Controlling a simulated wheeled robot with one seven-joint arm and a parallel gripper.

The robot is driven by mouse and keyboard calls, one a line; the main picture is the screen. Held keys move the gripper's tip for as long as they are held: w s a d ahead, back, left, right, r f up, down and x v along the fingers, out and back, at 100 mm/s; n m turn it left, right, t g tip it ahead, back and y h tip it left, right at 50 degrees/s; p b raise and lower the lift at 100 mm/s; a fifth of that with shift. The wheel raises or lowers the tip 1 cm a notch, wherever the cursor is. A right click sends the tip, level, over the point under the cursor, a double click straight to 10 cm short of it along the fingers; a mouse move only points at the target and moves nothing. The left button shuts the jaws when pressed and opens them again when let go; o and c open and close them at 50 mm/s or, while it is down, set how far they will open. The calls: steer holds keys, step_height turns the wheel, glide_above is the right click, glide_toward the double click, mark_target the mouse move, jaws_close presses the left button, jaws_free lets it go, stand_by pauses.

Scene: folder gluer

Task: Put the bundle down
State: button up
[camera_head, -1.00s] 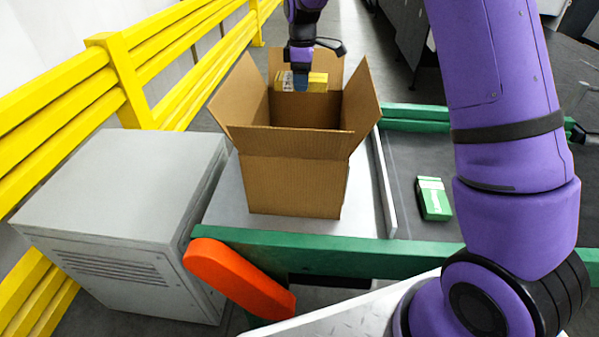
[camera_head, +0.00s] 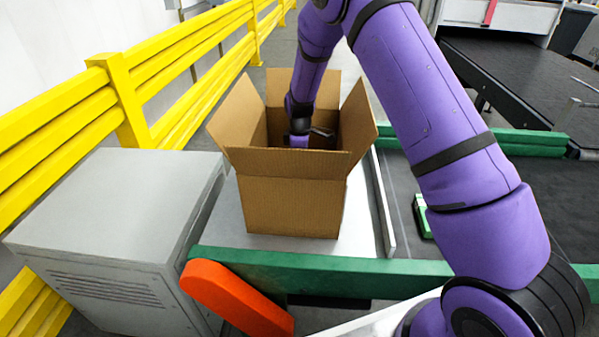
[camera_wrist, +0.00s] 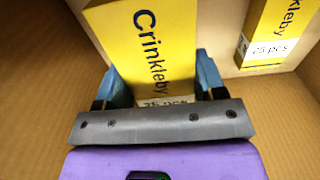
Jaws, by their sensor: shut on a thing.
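In the wrist view my gripper (camera_wrist: 160,88) is shut on a yellow bundle (camera_wrist: 152,45) marked "Crinkleby", with a blue finger on each side of it. The open cardboard box (camera_head: 292,205) stands upright on a pale metal surface, flaps raised. In the head view my arm reaches down into the box, and the fingers and held bundle are hidden behind its front wall. A second yellow bundle (camera_wrist: 272,35) is inside the box at the upper right of the wrist view, apart from the held one. Whether the held bundle touches the box floor I cannot tell.
A green pack (camera_head: 422,217) lies on the dark conveyor (camera_head: 400,185) to the right, partly hidden by my arm. A grey cabinet (camera_head: 120,210) and yellow railing (camera_head: 130,105) are on the left. A green rail (camera_head: 330,268) and orange guard (camera_head: 235,298) are in front.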

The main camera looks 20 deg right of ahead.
steer(key=shift+f, duration=3.1)
steer(key=shift+f, duration=0.1)
steer(key=o, duration=1)
